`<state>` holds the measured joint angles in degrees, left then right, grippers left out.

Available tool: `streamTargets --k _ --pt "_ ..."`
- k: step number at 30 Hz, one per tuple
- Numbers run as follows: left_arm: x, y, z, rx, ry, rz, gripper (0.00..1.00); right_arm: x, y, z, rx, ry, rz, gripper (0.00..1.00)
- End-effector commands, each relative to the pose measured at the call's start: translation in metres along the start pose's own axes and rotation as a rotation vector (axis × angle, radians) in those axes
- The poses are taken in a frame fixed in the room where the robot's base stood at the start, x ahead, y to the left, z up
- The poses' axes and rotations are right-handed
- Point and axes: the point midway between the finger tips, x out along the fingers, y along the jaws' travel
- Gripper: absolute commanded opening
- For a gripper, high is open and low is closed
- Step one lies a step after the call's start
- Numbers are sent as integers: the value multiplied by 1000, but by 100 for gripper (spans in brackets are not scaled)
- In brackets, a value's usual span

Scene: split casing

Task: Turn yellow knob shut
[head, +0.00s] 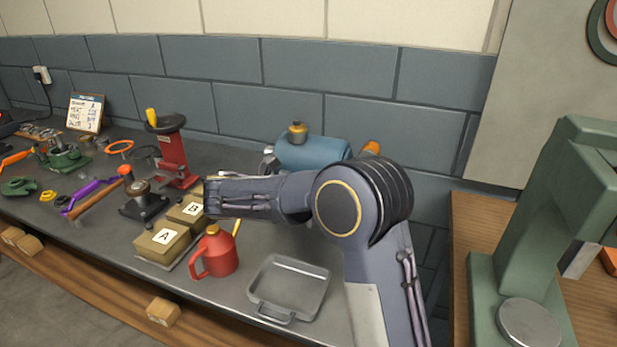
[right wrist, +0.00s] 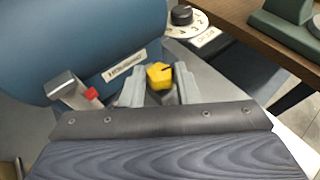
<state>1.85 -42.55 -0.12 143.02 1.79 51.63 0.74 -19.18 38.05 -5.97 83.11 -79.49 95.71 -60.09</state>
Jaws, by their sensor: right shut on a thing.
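The yellow knob (right wrist: 159,76) shows in the right wrist view, in front of the blue tank (right wrist: 75,45). It has a dark mark toward its upper right. My right gripper (right wrist: 156,90) is shut on the knob, one grey finger on each side of it. In the head view the blue tank (head: 312,152) lies at the back of the bench, partly behind my right arm. The yellow knob and my right fingertips cannot be made out there. My left gripper is not in view.
Beside the knob are a grey metal fitting with a red part (right wrist: 90,94) and a black dial (right wrist: 182,15). On the bench, a red can (head: 216,254), an empty metal tray (head: 290,285) and boxes A (head: 160,243) and B (head: 187,212) stand near my right arm.

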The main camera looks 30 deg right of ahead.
Motion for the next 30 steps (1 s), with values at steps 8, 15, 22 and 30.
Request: streamTargets --k 8,15,22,30 --pt "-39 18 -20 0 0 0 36 -1 4 4 71 1 -179 6" --pt "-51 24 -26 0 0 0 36 1 5 2 107 2 -265 6" --pt "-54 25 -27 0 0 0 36 2 6 -1 118 4 -292 6" --pt "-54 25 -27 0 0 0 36 2 6 -1 119 5 -294 6"
